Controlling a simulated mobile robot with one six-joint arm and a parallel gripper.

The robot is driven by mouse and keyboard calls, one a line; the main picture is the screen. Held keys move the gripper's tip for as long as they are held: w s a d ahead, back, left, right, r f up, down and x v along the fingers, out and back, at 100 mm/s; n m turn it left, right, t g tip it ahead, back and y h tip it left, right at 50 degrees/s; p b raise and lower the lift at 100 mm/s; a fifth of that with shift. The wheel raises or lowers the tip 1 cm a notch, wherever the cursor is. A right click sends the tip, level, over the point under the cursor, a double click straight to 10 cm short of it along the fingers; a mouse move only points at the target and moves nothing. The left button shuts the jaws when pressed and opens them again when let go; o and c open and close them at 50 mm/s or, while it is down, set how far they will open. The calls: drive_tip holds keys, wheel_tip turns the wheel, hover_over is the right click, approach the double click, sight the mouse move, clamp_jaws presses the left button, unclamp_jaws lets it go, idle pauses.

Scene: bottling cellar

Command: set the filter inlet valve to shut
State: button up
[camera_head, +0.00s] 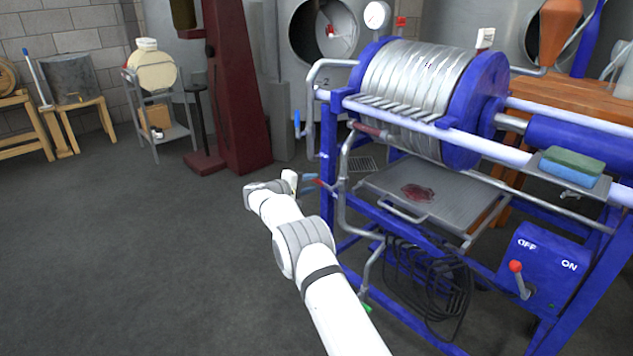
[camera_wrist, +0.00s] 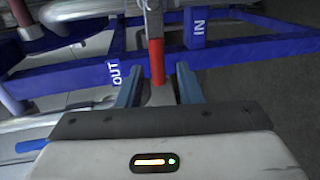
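A metal valve lever with a red grip (camera_wrist: 157,62) shows in the wrist view, between the white "OUT" label (camera_wrist: 113,75) and "IN" label (camera_wrist: 198,30) on the blue frame. My gripper (camera_wrist: 158,84) is open, with one blue finger on each side of this grip. Gaps show between the fingers and the grip. I cannot tell from the labels alone whether this lever is the inlet valve.
The filter press (camera_head: 425,85) has a blue frame and pipes close to my gripper. A blue-handled lever (camera_head: 297,123) and another red grip (camera_head: 370,131) are above it. A drip tray (camera_head: 465,205) and a switch box (camera_head: 550,262) are to the right. The floor on the left is clear.

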drive_tip(key=shift+p+v, duration=0.35)
drive_tip(key=shift+v, duration=1.95)
drive_tip(key=s+d+r+m+g+y+p, duration=0.1)
drive_tip(key=s+d+r+g+p, duration=0.1)
drive_tip(key=s+d+r+p, duration=0.45)
drive_tip(key=s+d+r+m+g+y+p, duration=0.1)
drive_tip(key=s+d+r+g+y+p, duration=0.15)
drive_tip(key=s+r, duration=0.55)
drive_tip(key=s+d+r+m+g+y+p, duration=0.15)
drive_tip(key=s+d+r+p, duration=0.3)
drive_tip(key=r, duration=0.65)
drive_tip(key=s+r+m+y+p, duration=0.1)
drive_tip(key=s+r+p, duration=0.3)
drive_tip(key=s, duration=0.8)
drive_tip(key=s+r+m+g+y+p, duration=0.1)
drive_tip(key=s+p, duration=0.4)
drive_tip(key=s, duration=0.7)
drive_tip(key=s+r+m+y+p, duration=0.2)
drive_tip(key=s+r+y+p, duration=0.2)
drive_tip(key=s, duration=0.8)
wheel_tip(320, 180, up, 3)
drive_tip(key=shift+d+f+y, duration=0.15)
drive_tip(key=shift+d+y, duration=0.05)
drive_tip(key=shift+y, duration=0.4)
